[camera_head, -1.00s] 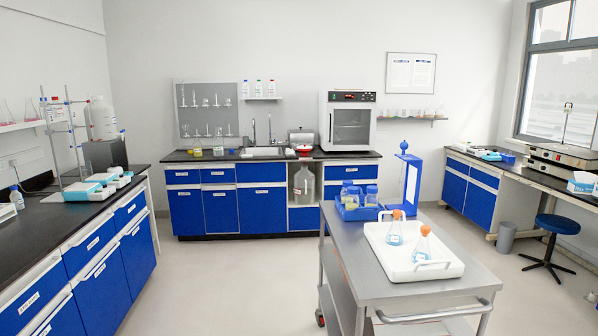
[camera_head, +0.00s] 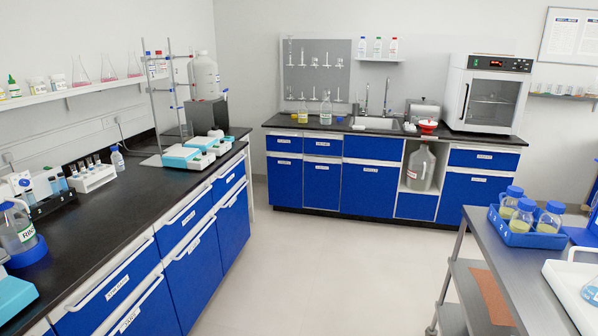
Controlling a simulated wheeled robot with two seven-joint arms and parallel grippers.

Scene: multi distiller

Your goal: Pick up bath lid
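I cannot make out a bath lid for certain in this view. Neither of my grippers shows. On the left black bench (camera_head: 100,225) stand teal-and-white devices (camera_head: 182,157) beside a metal rod stand (camera_head: 157,90). A dark grey box (camera_head: 207,114) stands behind them with a large white bottle (camera_head: 203,76) above it. At the lower left edge, a cut-off teal-and-white device (camera_head: 12,296) sits near a labelled vessel on a blue base (camera_head: 25,252).
A grey cart (camera_head: 505,262) at the right carries a blue tray of bottles (camera_head: 528,237) and a partly visible white tray (camera_head: 562,296). The back bench (camera_head: 300,124) holds a sink (camera_head: 376,124) and an oven (camera_head: 487,95). Pale floor (camera_head: 330,270) between bench and cart is clear.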

